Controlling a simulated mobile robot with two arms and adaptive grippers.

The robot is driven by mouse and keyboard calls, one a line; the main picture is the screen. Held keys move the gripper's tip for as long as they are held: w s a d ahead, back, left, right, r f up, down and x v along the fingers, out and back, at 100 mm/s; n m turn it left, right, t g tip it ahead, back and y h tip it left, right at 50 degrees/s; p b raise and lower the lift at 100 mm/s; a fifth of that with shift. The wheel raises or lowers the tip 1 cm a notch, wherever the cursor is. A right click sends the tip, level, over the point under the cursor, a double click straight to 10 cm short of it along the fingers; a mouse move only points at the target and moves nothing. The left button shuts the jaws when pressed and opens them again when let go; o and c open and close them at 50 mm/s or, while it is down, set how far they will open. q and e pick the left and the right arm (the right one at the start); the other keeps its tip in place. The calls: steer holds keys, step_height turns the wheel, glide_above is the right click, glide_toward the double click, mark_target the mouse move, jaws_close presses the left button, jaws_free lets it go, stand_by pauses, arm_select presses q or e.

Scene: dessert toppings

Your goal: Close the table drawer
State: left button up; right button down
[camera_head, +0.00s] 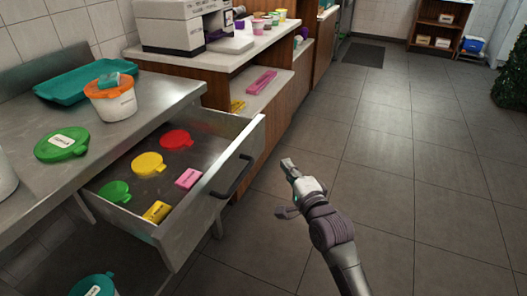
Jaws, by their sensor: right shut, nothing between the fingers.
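The metal table drawer (180,231) is pulled well out from under the steel table (134,134) at left. Its dark bar handle (232,177) is on the front face. Inside lie a red lid (175,139), a yellow lid (148,164), a green lid (114,191), a pink box (188,178) and a yellow box (157,211). My right gripper (287,166) is shut and empty. It is in front of the drawer, to the right of the handle and apart from it. My left gripper is not in view.
On the table are a teal tray (75,83), an orange-rimmed tub (112,104) and a green lid (61,145). A counter with a white machine (180,25) stands behind. A teal-lidded container (93,286) is below. The tiled floor (420,150) at right is clear.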

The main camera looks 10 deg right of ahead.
steer(key=b, duration=0.1)
glide_toward(259, 140)
steer(key=w+d, duration=0.2)
steer(key=w, duration=0.1)
arm_select(q)
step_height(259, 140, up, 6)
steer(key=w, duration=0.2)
steer(key=shift+b, duration=0.3)
arm_select(e)
steer(key=shift+w+a+r, duration=0.1)
steer(key=shift+w+a, duration=1.3)
steer(key=shift+a, duration=0.25)
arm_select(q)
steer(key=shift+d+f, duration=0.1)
